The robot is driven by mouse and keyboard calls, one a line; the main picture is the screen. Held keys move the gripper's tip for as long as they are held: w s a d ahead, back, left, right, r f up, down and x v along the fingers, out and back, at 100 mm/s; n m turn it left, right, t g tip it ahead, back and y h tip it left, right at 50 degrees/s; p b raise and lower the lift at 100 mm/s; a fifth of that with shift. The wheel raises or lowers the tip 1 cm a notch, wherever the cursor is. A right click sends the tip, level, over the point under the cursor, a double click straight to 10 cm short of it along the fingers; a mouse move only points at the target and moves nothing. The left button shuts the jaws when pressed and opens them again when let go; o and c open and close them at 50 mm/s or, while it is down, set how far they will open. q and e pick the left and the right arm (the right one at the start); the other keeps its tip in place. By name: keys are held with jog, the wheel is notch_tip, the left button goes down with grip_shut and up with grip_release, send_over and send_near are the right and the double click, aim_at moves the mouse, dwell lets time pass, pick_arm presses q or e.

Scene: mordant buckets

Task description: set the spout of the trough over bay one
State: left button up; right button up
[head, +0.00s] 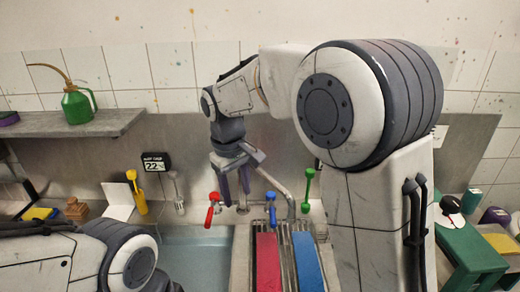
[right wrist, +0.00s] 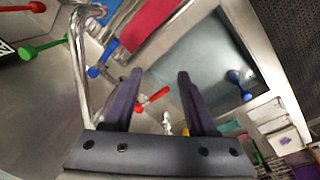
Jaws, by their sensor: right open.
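The trough (head: 195,232) is a metal basin with blue-grey water at the left; its water side also shows in the right wrist view (right wrist: 185,65). The metal spout (head: 277,184) bends down over the part with red and blue strips, right of the water. The spout also shows as a bent tube in the right wrist view (right wrist: 79,60). No bay label is readable, so I cannot tell which is bay one. My right gripper (head: 236,196) points down, open and empty, left of the spout and apart from it. My left gripper is out of view.
Red (head: 213,201), blue (head: 270,197) and green (head: 307,190) tap handles stand around the spout. A red strip (head: 267,262) and a blue strip (head: 307,262) lie below it. A shelf (head: 50,124) with a green oil can (head: 77,105) is at upper left.

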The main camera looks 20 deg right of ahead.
jog(key=m+h+p, duration=0.1)
jog(key=p, duration=0.3)
send_near(270, 178)
jog(key=r, duration=0.2)
jog(key=f+p, duration=0.1)
jog(key=f, duration=0.2)
jog(key=d+f+p, duration=0.1)
jog(key=f, duration=0.3)
jog(key=f+p, duration=0.1)
jog(key=f, duration=0.2)
jog(key=shift+w+d+f, duration=0.3)
jog(key=shift+w+f, duration=0.05)
jog(key=shift+w, duration=0.05)
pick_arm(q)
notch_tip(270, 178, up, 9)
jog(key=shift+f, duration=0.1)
pick_arm(e)
jog(key=shift+c, duration=0.4)
grip_shut()
jog(key=shift+r, duration=0.1)
